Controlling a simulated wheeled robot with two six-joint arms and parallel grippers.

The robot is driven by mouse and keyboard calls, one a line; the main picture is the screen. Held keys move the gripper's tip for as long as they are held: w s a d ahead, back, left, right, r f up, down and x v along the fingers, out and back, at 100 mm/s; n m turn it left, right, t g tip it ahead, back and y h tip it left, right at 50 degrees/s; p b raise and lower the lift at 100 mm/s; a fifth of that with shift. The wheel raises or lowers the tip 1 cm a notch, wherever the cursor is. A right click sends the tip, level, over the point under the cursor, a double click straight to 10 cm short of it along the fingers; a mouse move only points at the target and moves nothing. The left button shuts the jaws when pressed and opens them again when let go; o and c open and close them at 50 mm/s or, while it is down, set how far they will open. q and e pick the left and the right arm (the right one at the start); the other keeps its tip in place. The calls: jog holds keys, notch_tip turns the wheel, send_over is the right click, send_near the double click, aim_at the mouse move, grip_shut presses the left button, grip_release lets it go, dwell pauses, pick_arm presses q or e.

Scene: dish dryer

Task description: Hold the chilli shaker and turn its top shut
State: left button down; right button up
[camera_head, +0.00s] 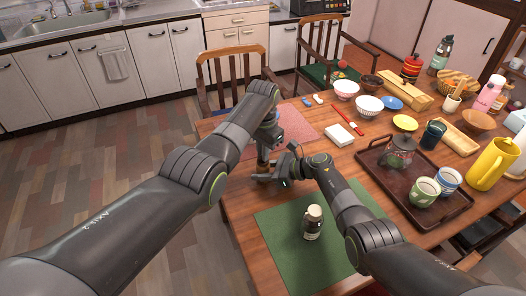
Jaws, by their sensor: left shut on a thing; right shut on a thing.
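My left gripper (265,158) reaches down from the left arm over the near left part of the table. My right gripper (284,169) comes in from the right and meets it there, close to the tabletop. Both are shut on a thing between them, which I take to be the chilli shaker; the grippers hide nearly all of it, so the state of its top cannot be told. A small dark bottle with a pale cap and label (312,222) stands upright on the green mat (277,240), apart from both grippers.
A brown tray (375,186) with a glass pot (400,152) and cups (425,191) is to the right. A white box (339,135), bowls and a pink mat (295,122) lie behind. The green mat's left part is clear.

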pick_arm(q)
jog(key=shift+m, duration=2)
jog(key=c, duration=1.5)
grip_release()
jog(key=shift+c, duration=0.2)
notch_tip(320, 180, up, 12)
pick_arm(e)
jog(key=o, duration=1.1)
jog(key=shift+d, duration=0.1)
